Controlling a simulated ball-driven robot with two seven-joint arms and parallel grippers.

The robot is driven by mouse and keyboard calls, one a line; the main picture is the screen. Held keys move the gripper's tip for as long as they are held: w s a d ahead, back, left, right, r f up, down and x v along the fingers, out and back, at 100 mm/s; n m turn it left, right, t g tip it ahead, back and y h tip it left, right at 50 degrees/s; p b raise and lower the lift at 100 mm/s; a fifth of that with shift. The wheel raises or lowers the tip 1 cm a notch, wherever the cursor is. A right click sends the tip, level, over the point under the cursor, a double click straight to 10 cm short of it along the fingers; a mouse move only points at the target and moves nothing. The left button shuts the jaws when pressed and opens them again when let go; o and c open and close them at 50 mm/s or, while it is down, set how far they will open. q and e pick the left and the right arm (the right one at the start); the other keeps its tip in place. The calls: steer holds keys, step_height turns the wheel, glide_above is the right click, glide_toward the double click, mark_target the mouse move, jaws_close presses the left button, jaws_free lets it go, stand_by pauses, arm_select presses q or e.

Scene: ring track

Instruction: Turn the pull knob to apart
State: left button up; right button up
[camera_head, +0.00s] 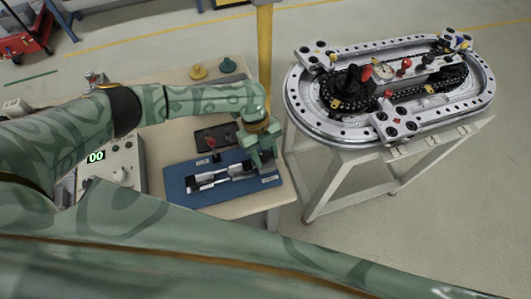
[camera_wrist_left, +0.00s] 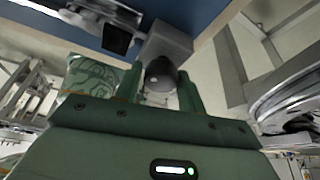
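A blue board (camera_head: 208,199) lies on the table and carries a metal slide device (camera_head: 207,181). My left gripper (camera_head: 264,160) reaches down at the right end of this device and covers that end in the head view. In the left wrist view a dark rounded knob (camera_wrist_left: 160,74) sits in front of a grey block (camera_wrist_left: 168,45), between the two fingers of my left gripper (camera_wrist_left: 160,88). The fingers flank the knob closely; whether they press on it I cannot tell. My right gripper is not in view.
A control box (camera_head: 118,170) with a green display stands left of the board. A dark tray (camera_head: 218,135) with a red knob lies behind it. A yellow post (camera_head: 264,50) rises behind the table. The oval ring track (camera_head: 330,133) stands on its own frame to the right.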

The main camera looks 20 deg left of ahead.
arm_select(q)
steer(key=c, duration=0.5)
